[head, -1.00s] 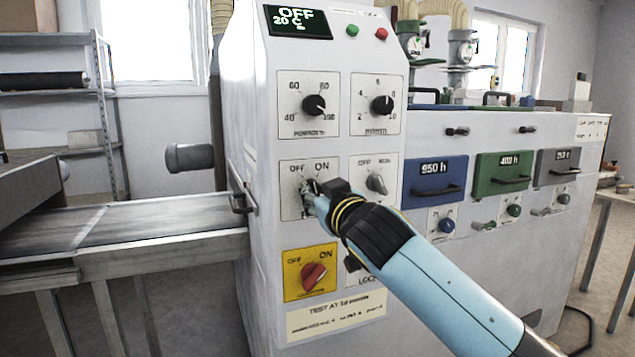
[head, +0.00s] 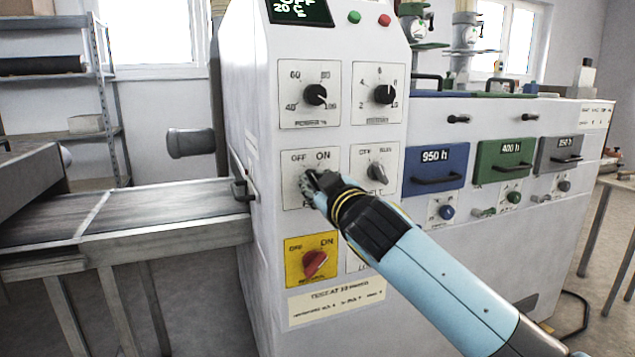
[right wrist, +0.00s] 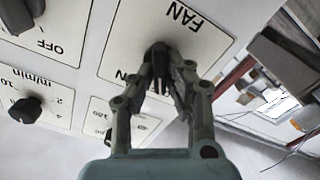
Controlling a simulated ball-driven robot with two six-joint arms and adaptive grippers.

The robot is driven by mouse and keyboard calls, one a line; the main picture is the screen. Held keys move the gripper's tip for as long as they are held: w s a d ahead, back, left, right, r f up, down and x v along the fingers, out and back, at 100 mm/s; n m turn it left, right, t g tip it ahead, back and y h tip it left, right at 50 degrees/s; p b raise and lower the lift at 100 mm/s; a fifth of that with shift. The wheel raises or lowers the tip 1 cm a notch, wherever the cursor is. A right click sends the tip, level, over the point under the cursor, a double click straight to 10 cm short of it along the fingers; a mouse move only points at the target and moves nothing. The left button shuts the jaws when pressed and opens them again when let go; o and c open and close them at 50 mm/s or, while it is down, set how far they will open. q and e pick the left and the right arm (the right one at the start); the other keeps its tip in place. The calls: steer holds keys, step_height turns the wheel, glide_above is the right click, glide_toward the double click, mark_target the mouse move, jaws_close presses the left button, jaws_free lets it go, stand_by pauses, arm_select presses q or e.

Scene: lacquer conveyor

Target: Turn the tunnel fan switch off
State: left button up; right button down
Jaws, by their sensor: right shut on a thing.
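The fan switch is a dark knob (right wrist: 158,52) on a white plate marked FAN, seen upside down in the right wrist view. In the head view its plate (head: 297,157), marked OFF and ON, is on the white machine's front, in the left column. My right gripper (right wrist: 160,80) is shut on the knob, one finger on each side. In the head view the right gripper (head: 314,184) covers most of the knob, so its pointer direction cannot be told. My left gripper is not in view.
A conveyor belt (head: 150,208) runs out to the left. Blue, green and grey drawers (head: 436,169) line the machine's right side.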

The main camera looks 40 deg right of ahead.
steer(key=c, duration=1.3)
jaws_free()
steer(key=shift+c, duration=0.2)
steer(key=v, duration=1.2)
steer(key=s+f+m+g+y+b, duration=0.1)
steer(key=s+f+g+b, duration=0.3)
steer(key=f, duration=1.8)
steer(key=s+f+g+b, duration=0.1)
steer(key=s+f+g, duration=0.4)
steer(key=f, duration=1.6)
steer(key=s+f+m+g+y+b, duration=0.15)
steer(key=s+f+g, duration=0.25)
steer(key=s+f, duration=1.15)
steer(key=s+a+f+g, duration=0.1)
steer(key=s+f, duration=0.3)
steer(key=s, duration=0.5)
steer(key=s+a+f+g, duration=0.1)
steer(key=s+f, duration=0.3)
steer(key=s, duration=0.6)
steer(key=shift+f+g+y, duration=0.2)
steer(key=shift+g+y, duration=0.15)
steer(key=shift+g, duration=0.55)
